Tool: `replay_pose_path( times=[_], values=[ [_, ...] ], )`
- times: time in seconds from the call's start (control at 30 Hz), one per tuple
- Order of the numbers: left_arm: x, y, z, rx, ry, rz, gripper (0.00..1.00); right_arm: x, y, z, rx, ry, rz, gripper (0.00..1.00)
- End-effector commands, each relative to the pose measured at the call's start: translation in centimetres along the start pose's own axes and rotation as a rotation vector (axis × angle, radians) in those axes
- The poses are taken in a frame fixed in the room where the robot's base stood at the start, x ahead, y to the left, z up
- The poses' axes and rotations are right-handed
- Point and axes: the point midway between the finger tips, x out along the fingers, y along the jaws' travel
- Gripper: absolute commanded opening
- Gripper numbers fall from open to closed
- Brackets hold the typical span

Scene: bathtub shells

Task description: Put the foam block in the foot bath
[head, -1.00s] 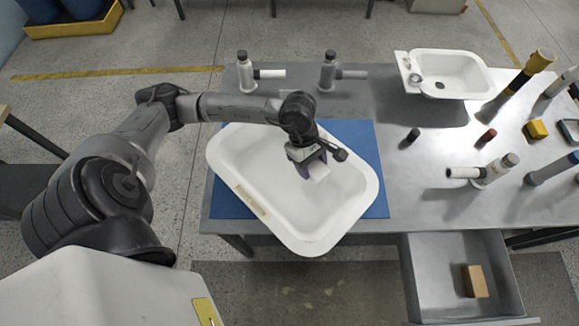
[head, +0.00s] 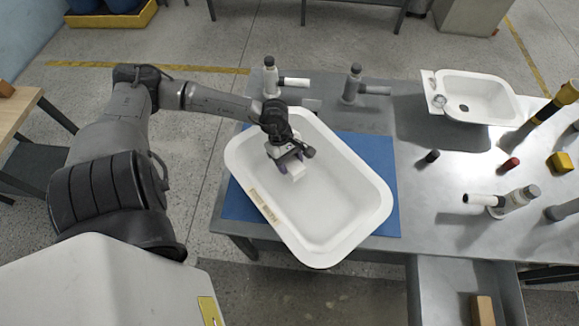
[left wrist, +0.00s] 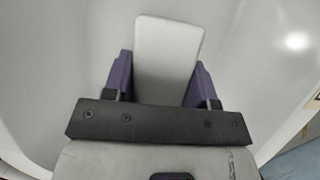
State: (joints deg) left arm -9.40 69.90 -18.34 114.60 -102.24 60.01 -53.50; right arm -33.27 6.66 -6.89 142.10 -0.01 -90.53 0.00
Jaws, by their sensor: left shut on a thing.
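My left gripper (head: 290,166) is shut on a pale foam block (head: 297,172), held between its purple fingers. In the left wrist view the block (left wrist: 168,60) stands out past the fingers, with smooth white tub surface behind it. The gripper is over the left back part of a large white tub (head: 340,215), which I take for the foot bath. The tub lies open side up on a blue mat (head: 378,160). I cannot tell whether the block touches the tub's floor. My right gripper is not in view.
A smaller white basin (head: 478,98) stands at the table's back right. Grey bottle-like fixtures (head: 352,85) stand behind the tub. Small dark, red and yellow pieces lie on the right. An open drawer (head: 450,290) holds a brown block (head: 483,310).

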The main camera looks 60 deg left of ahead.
Motion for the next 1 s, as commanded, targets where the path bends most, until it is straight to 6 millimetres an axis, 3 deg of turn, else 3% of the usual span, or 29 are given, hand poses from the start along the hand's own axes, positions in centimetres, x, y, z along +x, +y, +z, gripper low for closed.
replay_pose_path(
  times=[0.17,0.4,0.8,0.83,1.0],
  values=[
    [0.9,0.0,-0.4,-0.001,-0.002,0.000,0.30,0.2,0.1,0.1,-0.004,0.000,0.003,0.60],
    [3.5,0.0,-1.5,-0.002,-0.002,0.000,0.30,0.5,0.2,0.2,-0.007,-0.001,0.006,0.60],
    [4.0,0.0,-1.7,0.000,0.000,0.000,0.30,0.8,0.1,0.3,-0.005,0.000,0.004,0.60],
    [4.0,0.0,-1.7,0.000,0.000,0.000,0.54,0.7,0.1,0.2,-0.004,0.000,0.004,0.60],
    [3.9,0.0,-1.6,0.000,0.000,0.000,0.70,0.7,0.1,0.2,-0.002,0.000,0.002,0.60]
  ],
)
